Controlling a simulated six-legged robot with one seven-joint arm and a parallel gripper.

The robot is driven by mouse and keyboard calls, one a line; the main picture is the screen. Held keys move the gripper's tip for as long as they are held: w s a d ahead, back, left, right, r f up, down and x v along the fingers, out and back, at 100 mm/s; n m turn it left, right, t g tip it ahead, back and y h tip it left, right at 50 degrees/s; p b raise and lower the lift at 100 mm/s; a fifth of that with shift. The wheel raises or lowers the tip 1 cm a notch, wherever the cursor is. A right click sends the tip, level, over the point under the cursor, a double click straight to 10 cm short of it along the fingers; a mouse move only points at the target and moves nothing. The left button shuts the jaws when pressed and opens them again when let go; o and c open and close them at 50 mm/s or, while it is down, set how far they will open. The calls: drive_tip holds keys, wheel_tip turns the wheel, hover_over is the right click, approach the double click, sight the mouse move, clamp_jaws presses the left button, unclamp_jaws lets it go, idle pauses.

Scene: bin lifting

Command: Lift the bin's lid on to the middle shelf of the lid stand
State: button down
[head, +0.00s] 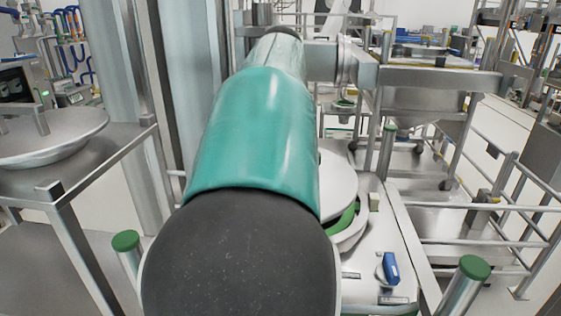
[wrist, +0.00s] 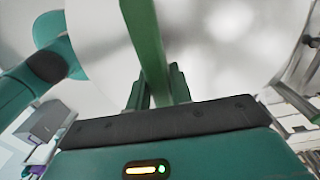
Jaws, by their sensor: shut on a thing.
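The bin's lid is a pale grey disc (head: 338,187), partly hidden behind my arm in the head view. In the wrist view the lid (wrist: 225,50) fills the background. A green bar, its handle (wrist: 148,40), runs between my fingers. My gripper (wrist: 158,88) is shut on this handle; the head view hides it behind my arm. The bin (head: 350,238) shows as a rounded rim with green under the lid, which looks tilted and raised at this side. A metal rack (head: 95,165) at left holds a round steel dish; I cannot tell whether it is the lid stand.
Green-capped posts (head: 473,268) stand in front at left and right. A blue handle (head: 390,268) sits on the plate beside the bin. Metal rails (head: 490,205) and a wheeled frame fill the right side. Tall steel columns stand behind at left.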

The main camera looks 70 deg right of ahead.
drive_tip(key=shift+r, duration=2.85)
drive_tip(key=shift+a, duration=0.1)
